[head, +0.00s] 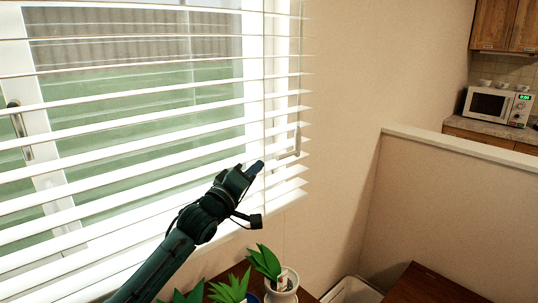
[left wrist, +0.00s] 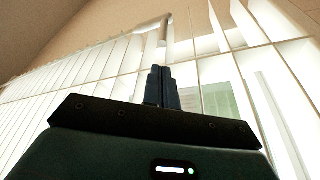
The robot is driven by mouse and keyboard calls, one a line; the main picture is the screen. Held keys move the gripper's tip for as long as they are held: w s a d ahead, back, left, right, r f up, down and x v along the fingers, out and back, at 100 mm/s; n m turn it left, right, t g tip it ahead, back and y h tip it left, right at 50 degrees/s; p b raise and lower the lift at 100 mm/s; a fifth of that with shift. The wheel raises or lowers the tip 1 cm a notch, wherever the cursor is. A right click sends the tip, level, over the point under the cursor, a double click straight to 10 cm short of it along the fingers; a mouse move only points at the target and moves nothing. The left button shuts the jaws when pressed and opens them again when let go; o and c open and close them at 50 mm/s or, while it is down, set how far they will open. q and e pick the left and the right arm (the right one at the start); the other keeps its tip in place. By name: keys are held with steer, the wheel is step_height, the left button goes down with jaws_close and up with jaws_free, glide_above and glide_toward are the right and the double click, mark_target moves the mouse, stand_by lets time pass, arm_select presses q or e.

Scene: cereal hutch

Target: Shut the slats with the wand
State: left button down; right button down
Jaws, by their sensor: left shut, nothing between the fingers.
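The white slats (head: 120,128) of the blind cover the window in the head view. They are tilted open, with the green outdoors showing through the gaps. A thin pale wand (head: 298,138) hangs at the blind's right end, with a bent lower part. My left gripper (head: 257,167) is shut and empty, in front of the slats, just left of the wand's lower end. In the left wrist view its fingers (left wrist: 162,72) are together, with a pale bent bar, apparently the wand (left wrist: 153,24), just beyond the tips. I cannot tell whether they touch. My right gripper is not in view.
Potted plants (head: 266,262) stand on a brown wooden surface below my left arm. A bare wall (head: 345,120) is right of the blind, then a low partition (head: 450,205). A microwave (head: 496,105) stands on a far counter.

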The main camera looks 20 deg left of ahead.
arm_select(q)
steer(key=p+x, duration=0.1)
steer(key=x, duration=0.5)
steer(key=shift+w, duration=0.35)
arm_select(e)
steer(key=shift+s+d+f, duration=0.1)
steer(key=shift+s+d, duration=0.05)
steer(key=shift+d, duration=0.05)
arm_select(q)
steer(key=shift+d, duration=0.15)
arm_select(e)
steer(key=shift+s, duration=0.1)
arm_select(q)
steer(key=shift+d+f+y+b, duration=0.1)
steer(key=shift+y+b, duration=0.3)
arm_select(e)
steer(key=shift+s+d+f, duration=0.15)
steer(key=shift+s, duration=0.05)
